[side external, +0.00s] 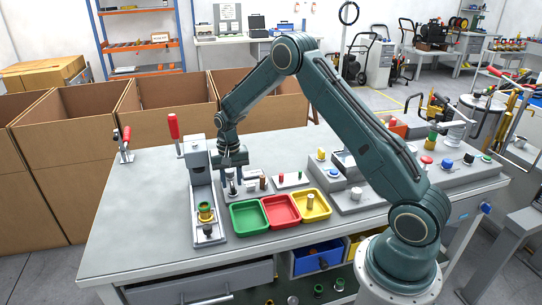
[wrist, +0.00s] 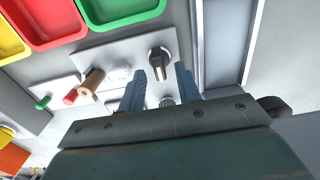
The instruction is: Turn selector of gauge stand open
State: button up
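A dark selector knob (wrist: 160,62) with a pale pointer line stands on a light plate (wrist: 112,50) behind the green tray. In the wrist view my gripper (wrist: 160,78) has its two blue-grey fingers spread apart, with the knob showing in the gap near their tips. I cannot tell whether either finger touches it. A second round metal part (wrist: 166,101) shows lower between the fingers. In the side view my gripper (side external: 234,178) points down over the same plate, and its fingers partly hide the knob. Which part is the gauge stand is not labelled.
A tall grey press-like stand (side external: 203,185) with a red handle (side external: 173,126) rises close to the left of my gripper. Green (side external: 249,216), red (side external: 281,209) and yellow (side external: 310,206) trays lie in front. A brown-topped peg (wrist: 91,82) stands beside the knob.

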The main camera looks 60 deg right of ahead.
aim_at(232, 184)
notch_tip(232, 184, up, 12)
jog(key=shift+r, duration=0.2)
dwell(0.4)
jog(key=s+a+r+n+t, duration=0.2)
jog(key=s+a+r, duration=0.3)
jog(key=s+r, duration=0.3)
jog(key=s+a+r+n+t, duration=0.1)
jog(key=s+a+r+n, duration=0.25)
jog(key=s+r, duration=0.45)
jog(key=s+a+n+t, duration=0.1)
jog(key=s+a, duration=0.1)
jog(key=s, duration=0.6)
jog(key=s+a+n+t, duration=0.1)
jog(key=s+a+n, duration=0.1)
jog(key=s, duration=0.7)
jog(key=shift+a+f+t, duration=0.3)
jog(key=shift+a+f, duration=0.15)
jog(key=shift+a, duration=0.05)
